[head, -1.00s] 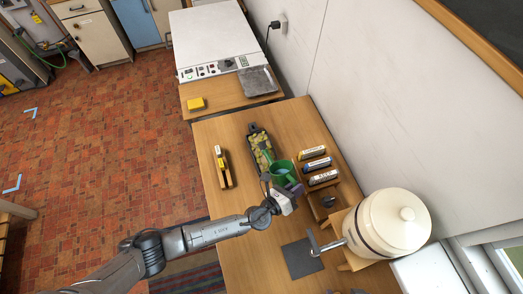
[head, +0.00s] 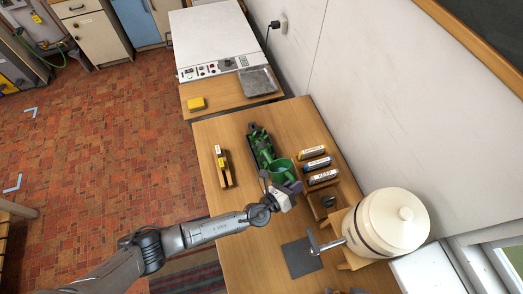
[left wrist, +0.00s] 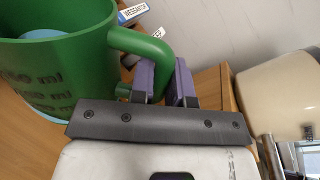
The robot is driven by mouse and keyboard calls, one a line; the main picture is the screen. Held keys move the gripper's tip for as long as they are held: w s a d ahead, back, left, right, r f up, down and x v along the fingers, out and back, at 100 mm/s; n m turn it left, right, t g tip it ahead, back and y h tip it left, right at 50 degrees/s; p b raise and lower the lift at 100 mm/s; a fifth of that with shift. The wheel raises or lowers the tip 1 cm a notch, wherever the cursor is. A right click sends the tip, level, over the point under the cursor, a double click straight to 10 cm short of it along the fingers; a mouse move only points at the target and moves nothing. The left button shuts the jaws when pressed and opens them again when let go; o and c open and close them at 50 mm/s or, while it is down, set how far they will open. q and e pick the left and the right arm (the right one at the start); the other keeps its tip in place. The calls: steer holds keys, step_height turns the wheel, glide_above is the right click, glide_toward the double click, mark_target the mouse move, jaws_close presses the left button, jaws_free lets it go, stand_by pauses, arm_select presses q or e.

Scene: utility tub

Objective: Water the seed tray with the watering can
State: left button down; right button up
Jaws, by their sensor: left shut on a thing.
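The green watering can (head: 281,173) is at the near end of the seed tray (head: 255,133) in the head view, its spout end over the tray. The tray is long and dark, and its contents look green. In the left wrist view the can (left wrist: 85,65) fills the upper left, with measuring marks on its side and pale blue inside. My left gripper (head: 292,188) is shut on the can's handle; its purple fingers (left wrist: 165,84) also show in the left wrist view. The spout tip and any flow are too small to make out. My right gripper is not in view.
Three labelled packets (head: 317,164) stand in a row right of the can. A small wooden holder (head: 224,168) stands left of the tray. A cream crock (head: 393,222) with a tap is at the near right, by a grey mat (head: 301,257). The front-left tabletop is clear.

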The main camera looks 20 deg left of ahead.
arm_select(q)
steer(key=s+d+f+m+b, duration=0.1)
steer(key=f+b, duration=0.1)
steer(key=s+d+f+m+b, duration=0.1)
steer(key=f+m+b, duration=0.1)
steer(key=f+b, duration=0.1)
steer(key=s+d+f+m+t+b, duration=0.1)
steer(key=s+d+f+b, duration=0.1)
steer(key=f+b, duration=0.1)
steer(key=shift+m, duration=0.4)
steer(key=shift+s+d+f+m+b, duration=0.2)
steer(key=shift+f+m+b, duration=0.35)
steer(key=shift+b, duration=0.1)
steer(key=shift+s+d+f+m+b, duration=0.15)
steer(key=shift+f+m+b, duration=0.35)
steer(key=shift+b, duration=0.1)
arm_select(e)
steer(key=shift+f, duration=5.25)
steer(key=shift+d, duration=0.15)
